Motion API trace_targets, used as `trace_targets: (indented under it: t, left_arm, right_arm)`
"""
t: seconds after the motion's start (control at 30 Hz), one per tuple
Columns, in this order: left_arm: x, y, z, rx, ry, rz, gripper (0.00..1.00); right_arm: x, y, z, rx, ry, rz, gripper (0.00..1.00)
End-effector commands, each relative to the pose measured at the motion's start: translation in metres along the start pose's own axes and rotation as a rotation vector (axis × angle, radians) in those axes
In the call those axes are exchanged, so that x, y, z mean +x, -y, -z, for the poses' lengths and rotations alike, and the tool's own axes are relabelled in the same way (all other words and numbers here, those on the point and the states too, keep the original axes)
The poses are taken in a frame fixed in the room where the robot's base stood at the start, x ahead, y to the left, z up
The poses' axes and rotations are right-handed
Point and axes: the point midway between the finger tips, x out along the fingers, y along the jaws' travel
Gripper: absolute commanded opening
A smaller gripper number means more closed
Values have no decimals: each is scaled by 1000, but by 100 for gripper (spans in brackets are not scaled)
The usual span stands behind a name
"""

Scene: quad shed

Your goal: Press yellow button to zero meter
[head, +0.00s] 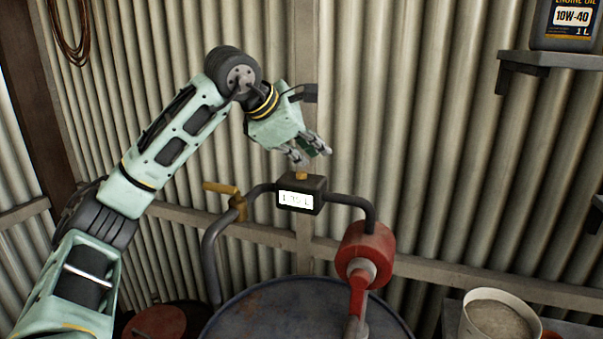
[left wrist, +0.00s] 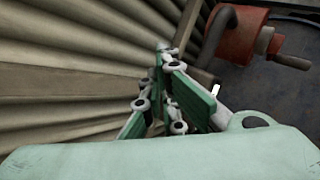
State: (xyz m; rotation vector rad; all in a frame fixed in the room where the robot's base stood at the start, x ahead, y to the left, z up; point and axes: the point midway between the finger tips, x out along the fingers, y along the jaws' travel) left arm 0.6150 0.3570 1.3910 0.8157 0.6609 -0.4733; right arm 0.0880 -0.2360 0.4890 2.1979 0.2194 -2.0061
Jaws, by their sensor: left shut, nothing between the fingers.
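The meter (head: 316,190) is a small dark box with a lit white display (head: 296,199), set in a dark pipe above the drum. The digits are too blurred to read surely. The yellow button (head: 301,174) sits on top of the meter. My left gripper (head: 312,157) is shut and empty, with its fingertips just above the button; a small gap seems to show between them. In the left wrist view the shut fingers (left wrist: 166,52) hide most of the meter and the button. My right gripper is not in view.
A red pump (head: 364,252) with a crank is right of the meter and also shows in the left wrist view (left wrist: 240,35). A brass valve (head: 236,203) is on the left. A blue drum (head: 270,310) stands below. Corrugated wall (head: 400,110) is close behind.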

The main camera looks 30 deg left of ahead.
Motion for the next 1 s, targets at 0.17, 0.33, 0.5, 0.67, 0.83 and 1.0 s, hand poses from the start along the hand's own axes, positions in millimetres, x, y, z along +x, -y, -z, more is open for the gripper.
trace_targets:
  t: [0.17,0.33,0.5,0.67,0.83,1.0]
  left_arm:
    - [0,0,0,0,0,0,0]
    - [0,0,0,0,0,0,0]
    - [3,3,2,0,0,1,0]
    - [6,5,5,0,-1,0,0]
    - [6,4,4,0,0,0,0]
    - [6,4,4,0,0,0,0]
  right_arm:
    - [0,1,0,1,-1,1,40]
    - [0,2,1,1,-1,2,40]
    - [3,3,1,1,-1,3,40]
    - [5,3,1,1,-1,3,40]
    - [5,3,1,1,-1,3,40]
    - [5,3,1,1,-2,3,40]
